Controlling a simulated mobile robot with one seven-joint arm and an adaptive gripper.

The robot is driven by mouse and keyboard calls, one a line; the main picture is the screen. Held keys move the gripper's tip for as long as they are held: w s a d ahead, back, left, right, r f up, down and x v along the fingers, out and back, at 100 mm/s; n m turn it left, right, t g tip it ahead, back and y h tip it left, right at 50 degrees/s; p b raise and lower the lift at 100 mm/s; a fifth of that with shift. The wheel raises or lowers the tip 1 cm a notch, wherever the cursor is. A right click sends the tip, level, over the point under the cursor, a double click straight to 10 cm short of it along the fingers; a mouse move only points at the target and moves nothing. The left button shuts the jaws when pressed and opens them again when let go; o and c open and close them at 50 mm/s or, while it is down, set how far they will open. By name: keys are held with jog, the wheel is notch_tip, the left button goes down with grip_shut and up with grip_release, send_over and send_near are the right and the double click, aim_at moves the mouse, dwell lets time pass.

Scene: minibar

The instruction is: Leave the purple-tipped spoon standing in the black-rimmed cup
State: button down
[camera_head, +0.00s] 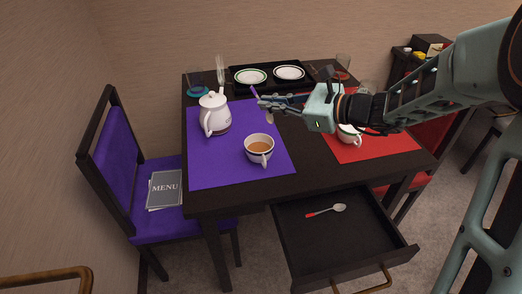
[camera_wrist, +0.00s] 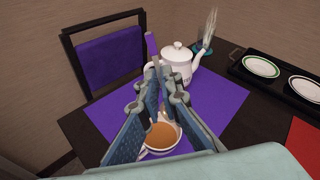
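The purple-tipped spoon is in my gripper (camera_head: 263,103), its purple handle end (camera_head: 254,92) up and its metal bowl (camera_head: 270,118) hanging down, slightly tilted. In the wrist view the purple end (camera_wrist: 151,43) rises beyond my fingertips (camera_wrist: 161,88), which appear closed on the spoon. The white cup with a dark rim (camera_head: 259,157) stands on the purple mat (camera_head: 215,165), filled with brown liquid. It also shows in the wrist view (camera_wrist: 158,151), partly hidden by my fingers. In the head view the spoon is above and behind the cup, apart from it.
A white teapot (camera_head: 212,114) stands left of my gripper. A second cup (camera_head: 348,136) is on the red mat (camera_head: 375,148), partly behind my arm. A black tray (camera_head: 268,86) holds two plates. A red-tipped spoon (camera_head: 327,210) lies in the open drawer (camera_head: 310,250).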

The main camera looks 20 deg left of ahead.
aim_at(270, 120)
jog(key=shift+a+f+b, duration=0.1)
jog(key=shift+f+b, duration=1.75)
jog(key=shift+f, duration=0.9)
jog(key=c, duration=2.1)
grip_release()
jog(key=shift+r, duration=0.1)
jog(key=v, duration=1.2)
